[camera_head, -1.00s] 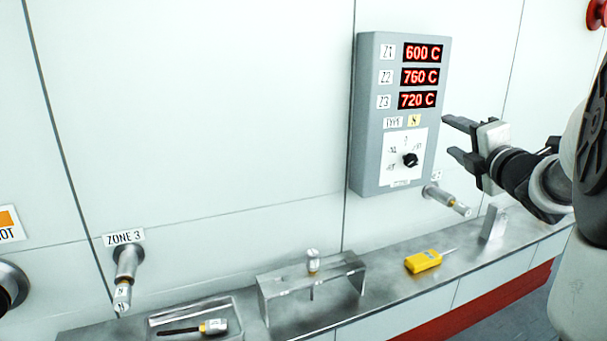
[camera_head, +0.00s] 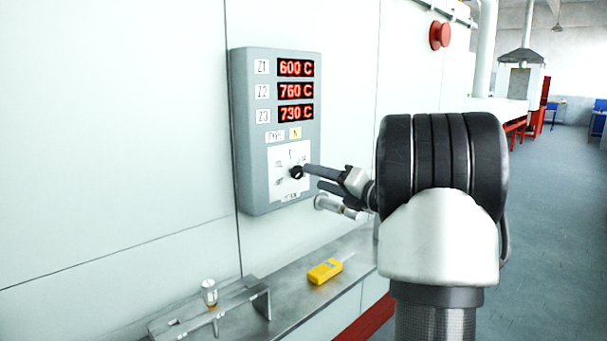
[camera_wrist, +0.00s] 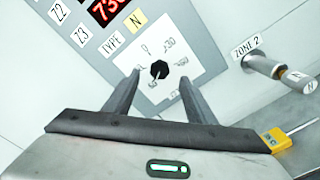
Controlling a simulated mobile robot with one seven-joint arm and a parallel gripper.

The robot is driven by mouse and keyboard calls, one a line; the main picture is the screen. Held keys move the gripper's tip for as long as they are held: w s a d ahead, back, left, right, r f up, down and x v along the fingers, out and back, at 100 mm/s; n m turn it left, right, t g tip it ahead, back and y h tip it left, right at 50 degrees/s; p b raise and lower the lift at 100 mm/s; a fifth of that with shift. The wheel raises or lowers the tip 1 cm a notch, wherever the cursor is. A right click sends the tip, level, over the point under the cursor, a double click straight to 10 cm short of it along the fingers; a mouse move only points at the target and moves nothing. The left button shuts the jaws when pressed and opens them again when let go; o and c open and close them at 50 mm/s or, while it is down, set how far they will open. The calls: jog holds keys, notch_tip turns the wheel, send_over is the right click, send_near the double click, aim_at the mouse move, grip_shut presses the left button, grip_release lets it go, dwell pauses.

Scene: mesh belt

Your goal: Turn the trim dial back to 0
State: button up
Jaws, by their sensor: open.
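The black trim dial (camera_head: 296,172) sits on a white plate low on the grey control panel (camera_head: 247,185), with scale labels around it. In the wrist view the dial (camera_wrist: 159,70) lies between the tips of my gripper (camera_wrist: 160,77), whose fingers are apart. In the head view my gripper (camera_head: 312,176) is at the panel, with its upper finger tip close to the dial's right edge. I cannot tell whether a finger touches the dial. A pale mark shows on the dial, but its exact setting is too small to read. The red displays read 600 C, 760 C and 730 C.
A metal fitting (camera_head: 338,207) juts from the wall below my gripper. The steel ledge (camera_head: 335,299) carries a yellow handheld device (camera_head: 325,271) and a metal stand (camera_head: 250,298). A red knob (camera_head: 440,35) is on the wall at upper right.

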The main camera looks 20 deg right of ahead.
aim_at(300, 172)
jog(key=x, duration=0.6)
jog(key=shift+w, duration=0.15)
jog(key=shift+c, duration=0.5)
jog(key=c, duration=0.9)
jog(key=shift+c, duration=0.2)
